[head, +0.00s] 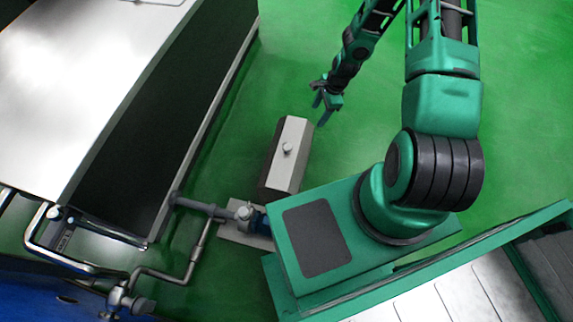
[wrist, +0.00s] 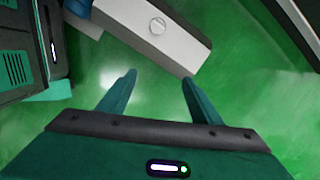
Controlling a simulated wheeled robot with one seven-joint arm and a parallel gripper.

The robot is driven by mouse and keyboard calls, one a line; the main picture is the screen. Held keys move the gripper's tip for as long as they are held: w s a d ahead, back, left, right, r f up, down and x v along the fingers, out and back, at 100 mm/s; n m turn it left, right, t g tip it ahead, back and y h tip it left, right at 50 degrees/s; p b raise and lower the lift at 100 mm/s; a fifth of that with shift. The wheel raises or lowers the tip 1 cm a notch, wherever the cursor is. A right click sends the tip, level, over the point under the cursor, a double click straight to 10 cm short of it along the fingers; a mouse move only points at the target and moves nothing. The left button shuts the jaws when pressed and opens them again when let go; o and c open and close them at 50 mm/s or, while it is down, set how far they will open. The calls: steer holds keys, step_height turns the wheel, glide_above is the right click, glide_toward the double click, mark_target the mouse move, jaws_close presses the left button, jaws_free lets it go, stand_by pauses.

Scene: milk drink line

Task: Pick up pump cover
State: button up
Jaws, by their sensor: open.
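My gripper (head: 324,108) is above and beyond the cover's far end in the head view. In the wrist view its two fingers (wrist: 157,88) are spread, with only green floor between them. They appear apart from the cover.
A large steel tank (head: 100,80) with a dark side stands at left. Pipes (head: 190,207) and a blue motor part (head: 262,222) lie by the cover's near end. My green base fills the lower right. Green floor is open beyond the cover.

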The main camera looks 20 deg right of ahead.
mark_target(289, 146)
steer(key=a+f+m, duration=0.1)
steer(key=a+f, duration=0.3)
steer(key=f, duration=0.3)
steer(key=w+a+f+m+y, duration=0.1)
steer(key=a+f+m, duration=0.1)
steer(key=f, duration=0.6)
steer(key=a+f+m+t, duration=0.1)
steer(key=a+f+m, duration=0.1)
steer(key=a+f, duration=0.3)
steer(key=shift+w+a+f+y, duration=0.15)
steer(key=shift+a+f, duration=0.05)
steer(key=shift+f, duration=0.4)
steer(key=shift+w+a+f+y, duration=0.1)
steer(key=shift+a+f+y, duration=0.05)
steer(key=shift+f, duration=0.4)
jaws_close()
